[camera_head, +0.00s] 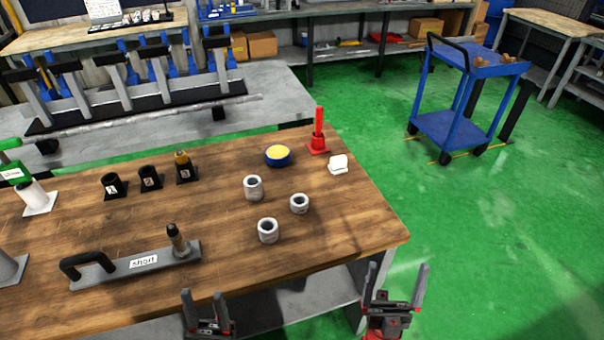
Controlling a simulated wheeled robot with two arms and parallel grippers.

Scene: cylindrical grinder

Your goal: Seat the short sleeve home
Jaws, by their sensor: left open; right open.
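Three grey hollow sleeves stand upright on the wooden table: a taller one (253,188) at the back, one at the front (268,231), and one on the right (299,204) that looks shortest. A grey plate fixture (118,275) with a black handle and a white label lies to their left. A dark stepped post (178,241) stands at its right end, with no sleeve around it. My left gripper (203,296) is open and empty by the table's front edge. My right gripper (397,268) is open and empty, off the table's front right corner.
Black holders (114,186) stand at the back left; one carries a brass-tipped piece (182,158). A blue bowl with yellow contents (278,155), a red post on a base (319,140) and a white cloth (338,164) are at the back right. The table's right front is clear.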

